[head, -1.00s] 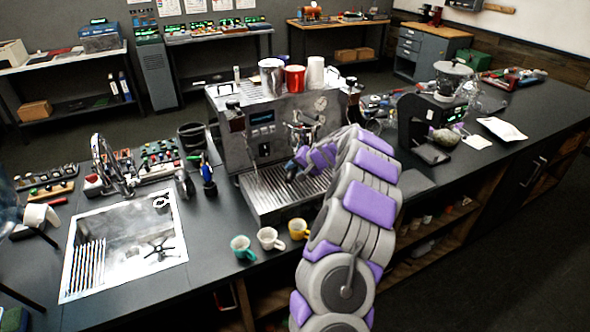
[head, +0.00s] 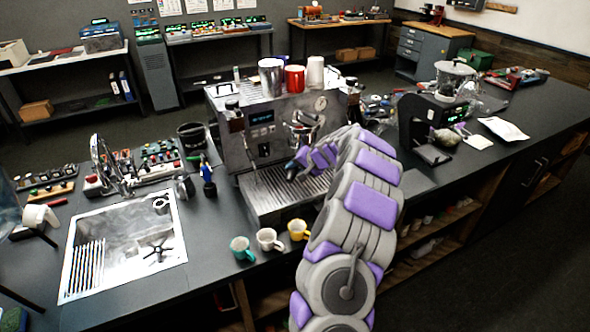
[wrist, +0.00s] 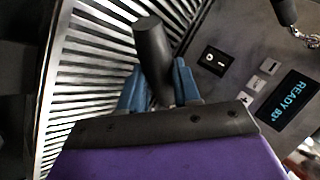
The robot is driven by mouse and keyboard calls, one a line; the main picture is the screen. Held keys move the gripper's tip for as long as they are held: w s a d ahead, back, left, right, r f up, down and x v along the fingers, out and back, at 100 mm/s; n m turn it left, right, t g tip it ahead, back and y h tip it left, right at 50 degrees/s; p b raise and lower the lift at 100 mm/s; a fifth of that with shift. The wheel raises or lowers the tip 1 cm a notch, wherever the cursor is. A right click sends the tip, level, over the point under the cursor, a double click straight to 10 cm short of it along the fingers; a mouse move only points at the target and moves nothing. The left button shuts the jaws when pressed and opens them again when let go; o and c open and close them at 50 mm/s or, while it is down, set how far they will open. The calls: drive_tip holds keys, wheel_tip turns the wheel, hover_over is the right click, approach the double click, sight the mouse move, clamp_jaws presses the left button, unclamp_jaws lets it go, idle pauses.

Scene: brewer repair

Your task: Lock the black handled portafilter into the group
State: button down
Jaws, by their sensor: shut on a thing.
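The espresso machine (head: 262,138) stands on the counter with its front toward me. My gripper (wrist: 158,88) has blue fingers on either side of a black cylindrical handle (wrist: 153,50) and is shut on it. The handle looks like that of the black handled portafilter, but its basket is hidden in the wrist view. In the head view my gripper (head: 297,167) is in front of the machine, above its drip tray (head: 262,197). Metal parts at the group (head: 303,125) show just above the gripper. I cannot tell whether the portafilter is seated in the group.
A teal cup (head: 241,248), a white cup (head: 268,239) and a yellow cup (head: 298,230) stand before the drip tray. A sink (head: 130,262) is at left, a black grinder (head: 412,120) at right. The machine's display (wrist: 288,100) reads READY 93°.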

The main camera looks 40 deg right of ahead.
drive_tip(key=shift+d, duration=0.2)
drive_tip(key=shift+a+r, duration=0.1)
drive_tip(key=shift+a, duration=0.1)
drive_tip(key=shift+d+r, duration=0.15)
drive_tip(key=shift+r, duration=0.1)
idle(0.3)
drive_tip(key=shift+r, duration=0.1)
idle(0.7)
drive_tip(key=shift+r+p, duration=0.35)
drive_tip(key=shift+r, duration=0.8)
idle(2.3)
drive_tip(key=shift+f+b, duration=0.1)
drive_tip(key=shift+b, duration=0.2)
idle(0.7)
drive_tip(key=shift+s+d+n+y+b, duration=0.45)
drive_tip(key=shift+n+b, duration=0.25)
drive_tip(key=shift+b, duration=0.35)
